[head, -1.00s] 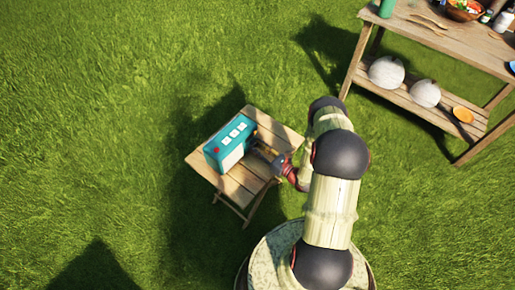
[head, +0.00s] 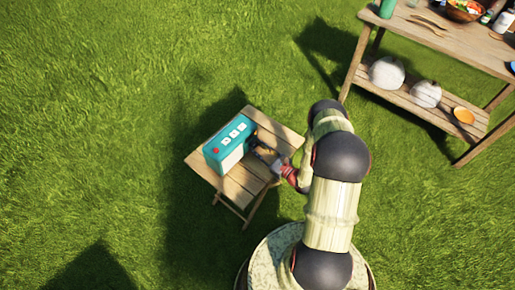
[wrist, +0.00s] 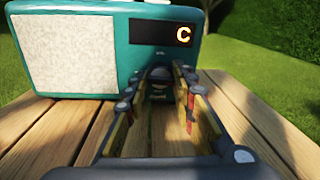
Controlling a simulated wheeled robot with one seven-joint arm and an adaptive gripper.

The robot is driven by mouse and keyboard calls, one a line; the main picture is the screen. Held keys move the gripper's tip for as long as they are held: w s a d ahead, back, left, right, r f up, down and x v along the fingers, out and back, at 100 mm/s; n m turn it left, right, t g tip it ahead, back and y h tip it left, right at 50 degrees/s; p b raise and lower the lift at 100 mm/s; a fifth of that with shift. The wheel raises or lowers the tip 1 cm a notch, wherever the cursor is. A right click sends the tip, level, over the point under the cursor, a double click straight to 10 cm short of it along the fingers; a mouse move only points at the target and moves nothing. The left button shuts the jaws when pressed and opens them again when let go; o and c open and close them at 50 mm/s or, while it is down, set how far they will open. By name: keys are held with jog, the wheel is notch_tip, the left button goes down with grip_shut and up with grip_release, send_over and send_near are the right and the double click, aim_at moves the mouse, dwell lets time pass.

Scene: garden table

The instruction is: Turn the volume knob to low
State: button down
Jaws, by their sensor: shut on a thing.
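A teal radio (head: 229,146) stands on a small wooden folding table (head: 237,187). In the wrist view the radio (wrist: 118,60) shows its pale speaker panel on the left and a dark display (wrist: 162,32) with a glowing "C" on the right. A dark knob (wrist: 160,84) sits low on the front, below the display. My gripper (wrist: 160,82) reaches the radio's front and is shut on the knob, one finger on each side. The knob's pointer and any level marks cannot be made out. In the head view my gripper (head: 262,152) is at the radio's right side.
A larger wooden table (head: 445,42) with bowls and bottles stands at the upper right, with pale round objects (head: 387,72) on its lower shelf. Grass surrounds the small table. Its planks in front of the radio are clear.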

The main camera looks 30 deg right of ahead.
jog(key=shift+f, duration=0.15)
jog(key=c, duration=1.6)
grip_release()
jog(key=shift+o, duration=0.6)
jog(key=shift+s, duration=0.1)
jog(key=v, duration=1.1)
jog(key=shift+s+d, duration=0.15)
jog(key=shift+s, duration=0.2)
